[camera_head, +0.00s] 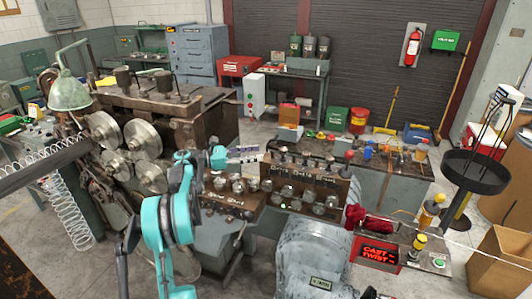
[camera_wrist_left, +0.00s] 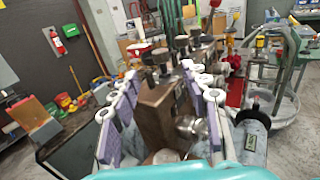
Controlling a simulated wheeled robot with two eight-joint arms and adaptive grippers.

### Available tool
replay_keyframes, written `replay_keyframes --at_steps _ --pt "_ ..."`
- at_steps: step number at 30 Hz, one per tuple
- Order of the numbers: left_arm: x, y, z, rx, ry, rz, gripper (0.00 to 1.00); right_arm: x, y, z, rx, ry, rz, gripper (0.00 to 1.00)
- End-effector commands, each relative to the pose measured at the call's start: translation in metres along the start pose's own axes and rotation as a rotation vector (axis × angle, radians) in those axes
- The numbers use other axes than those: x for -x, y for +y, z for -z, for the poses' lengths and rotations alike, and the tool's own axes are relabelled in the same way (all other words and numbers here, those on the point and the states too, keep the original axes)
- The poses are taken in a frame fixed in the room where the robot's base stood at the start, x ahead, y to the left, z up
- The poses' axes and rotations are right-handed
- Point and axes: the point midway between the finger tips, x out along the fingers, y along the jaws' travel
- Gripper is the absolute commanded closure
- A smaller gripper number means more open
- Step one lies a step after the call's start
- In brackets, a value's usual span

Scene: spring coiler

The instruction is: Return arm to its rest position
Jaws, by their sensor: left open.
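My left arm (camera_head: 165,225), teal and dark grey, comes up from the bottom and bends right in the head view. Its left gripper (camera_head: 244,150) is over the middle of the coiling machine (camera_head: 220,215), near the row of round metal rollers. In the left wrist view my left gripper (camera_wrist_left: 160,75) is open, its two purple-padded fingers apart with nothing held between them. Beyond and below the fingers is a brown metal block (camera_wrist_left: 155,112) with shiny rollers. I cannot tell the exact gap to it. I do not see my right gripper.
A green lamp (camera_head: 69,92) and large feed wheels (camera_head: 140,136) stand left of my arm. A coiled spring (camera_head: 70,210) hangs at the far left. A grey motor housing (camera_head: 312,262) is at front centre. A red sign box (camera_head: 376,254) and dark round tray (camera_head: 476,172) stand right.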

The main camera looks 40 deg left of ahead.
Motion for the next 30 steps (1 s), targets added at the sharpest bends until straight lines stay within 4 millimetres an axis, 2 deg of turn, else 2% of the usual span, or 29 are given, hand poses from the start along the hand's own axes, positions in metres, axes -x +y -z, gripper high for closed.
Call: replay_keyframes --at_steps 6,19,22,23,26,30 --pt "0.008 0.000 0.000 0.000 0.000 0.000 0.54 0.000 0.000 0.000 0.000 0.000 0.000 0.60" --pt "0.007 0.000 0.000 0.000 0.000 0.000 0.54 0.000 0.000 0.000 0.000 0.000 0.000 0.60" --pt "0.000 0.000 -0.008 0.015 -0.016 -0.013 0.54 -0.001 0.000 -0.001 0.000 0.000 0.000 0.60" --pt "-0.004 0.000 -0.014 0.025 -0.029 -0.026 0.54 -0.002 0.000 -0.001 0.000 0.000 0.000 0.60" --pt "-0.032 0.000 -0.051 0.106 -0.108 -0.098 0.54 -0.006 0.000 -0.004 0.000 0.000 0.000 0.60" --pt "-0.077 -0.007 -0.126 0.351 -0.315 -0.252 0.54 -0.014 0.000 -0.010 0.000 0.000 0.000 0.60"
